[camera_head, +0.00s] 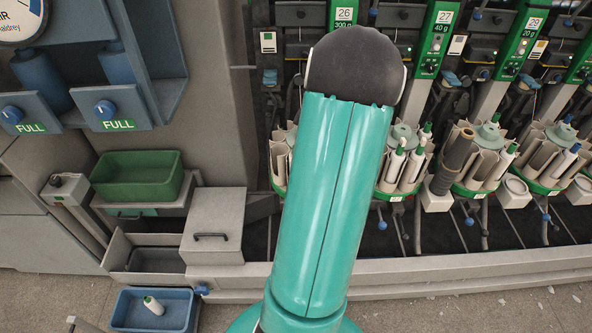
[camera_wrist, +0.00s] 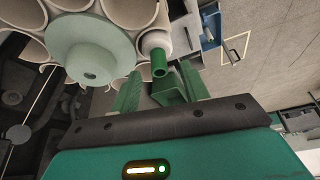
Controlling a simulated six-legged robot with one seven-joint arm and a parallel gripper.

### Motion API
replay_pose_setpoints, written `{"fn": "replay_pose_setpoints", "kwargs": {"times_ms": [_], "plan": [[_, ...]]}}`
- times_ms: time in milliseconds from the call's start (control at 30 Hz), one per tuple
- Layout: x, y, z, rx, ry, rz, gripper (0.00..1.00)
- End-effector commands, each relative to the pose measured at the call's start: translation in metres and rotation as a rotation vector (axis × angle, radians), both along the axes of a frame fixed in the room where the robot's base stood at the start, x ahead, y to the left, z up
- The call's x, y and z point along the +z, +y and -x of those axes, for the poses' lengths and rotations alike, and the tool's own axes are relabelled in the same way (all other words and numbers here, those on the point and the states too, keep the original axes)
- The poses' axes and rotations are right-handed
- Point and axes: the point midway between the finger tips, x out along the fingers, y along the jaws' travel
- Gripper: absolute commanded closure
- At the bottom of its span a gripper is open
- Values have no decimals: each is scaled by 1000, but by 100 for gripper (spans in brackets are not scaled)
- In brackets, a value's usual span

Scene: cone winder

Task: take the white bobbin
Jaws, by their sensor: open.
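In the wrist view a white bobbin (camera_wrist: 156,40) with a green tip sits at the edge of a round magazine, beside its pale green hub (camera_wrist: 92,48). My gripper (camera_wrist: 158,86) is open, its green fingers spread on either side of the bobbin's tip. Whether they touch it cannot be told. In the head view my arm hides the gripper. Several white bobbins with green tips, such as this one (camera_head: 396,164), stand in the magazines. Another white bobbin (camera_head: 153,305) lies in the blue tray (camera_head: 122,318) on the floor.
Several round magazines (camera_head: 545,184) line the winder, with a dark brown tube (camera_head: 455,158) leaning over one. A green tray (camera_head: 137,193) and a grey lidded box (camera_head: 213,226) stand at the left. A long grey rail (camera_head: 470,274) runs along the machine's foot.

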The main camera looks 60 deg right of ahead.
Motion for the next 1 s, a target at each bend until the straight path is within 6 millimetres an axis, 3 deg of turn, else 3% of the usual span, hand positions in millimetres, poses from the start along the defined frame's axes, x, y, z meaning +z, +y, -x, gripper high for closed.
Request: {"fn": "replay_pose_setpoints", "kwargs": {"times_ms": [100, 267, 467, 567, 600, 1000], "plan": [[-19, 2, -7, 2, 0, -3, 55], [-29, 2, -12, 1, 0, 0, 55], [-29, 2, -12, 1, 0, 1, 55], [-29, 2, -12, 0, 0, 1, 75], [-29, 2, -12, 0, 0, 1, 76], [-23, 2, -12, 0, -1, 2, 77]]}}
